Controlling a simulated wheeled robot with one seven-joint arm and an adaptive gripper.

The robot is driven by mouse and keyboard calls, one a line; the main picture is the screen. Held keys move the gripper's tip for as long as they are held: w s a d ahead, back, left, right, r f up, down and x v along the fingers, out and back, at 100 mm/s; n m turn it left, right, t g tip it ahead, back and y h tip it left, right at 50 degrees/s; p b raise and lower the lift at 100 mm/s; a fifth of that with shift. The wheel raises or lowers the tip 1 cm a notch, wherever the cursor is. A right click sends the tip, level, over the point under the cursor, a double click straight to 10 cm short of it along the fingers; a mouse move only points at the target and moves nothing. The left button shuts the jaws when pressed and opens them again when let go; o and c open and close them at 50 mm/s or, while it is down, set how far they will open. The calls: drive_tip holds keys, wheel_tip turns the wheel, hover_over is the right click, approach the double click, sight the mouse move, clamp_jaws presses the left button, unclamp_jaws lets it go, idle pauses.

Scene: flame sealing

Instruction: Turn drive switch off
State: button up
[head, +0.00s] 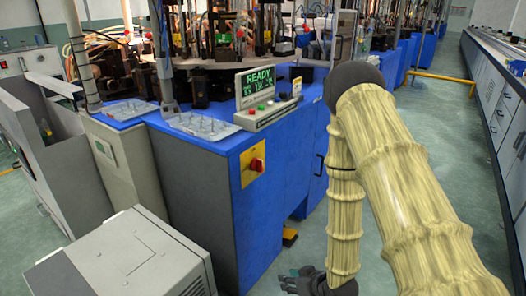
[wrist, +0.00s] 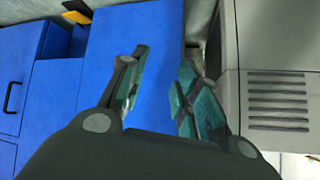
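A red rotary switch (head: 257,165) sits on a yellow plate (head: 246,177) on the side of the blue machine cabinet (head: 190,190) in the head view. No label on it is readable, so I cannot confirm that it is the drive switch. My gripper (head: 292,281) hangs low near the floor, below and right of the switch and apart from it. In the wrist view my gripper (wrist: 164,85) is open, with nothing between its fingers. The blue cabinet side (wrist: 150,35) shows behind the fingers there. The red switch does not show in the wrist view.
A console with a READY display (head: 255,85) and buttons stands on the cabinet top. A grey vented box (head: 125,260) stands in front at lower left; a vented grey housing (wrist: 275,80) also fills the wrist view's right. An orange pedal-like part (head: 290,237) lies low beside the cabinet.

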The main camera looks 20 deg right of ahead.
drive_tip(key=w+d+r+n+t+y+p, duration=0.1)
drive_tip(key=w+r+t, duration=0.1)
drive_tip(key=w+r, duration=0.35)
drive_tip(key=w+d+r+n+t+y+p, duration=0.1)
drive_tip(key=w+r+p, duration=0.1)
drive_tip(key=r, duration=0.7)
drive_tip(key=n+t+y+p, duration=0.2)
drive_tip(key=n+y+p, duration=0.1)
drive_tip(key=y, duration=0.2)
approach(262, 162)
drive_tip(key=b+x, duration=0.1)
drive_tip(key=x, duration=0.7)
drive_tip(key=shift+w+f, duration=0.15)
drive_tip(key=shift+w, duration=0.15)
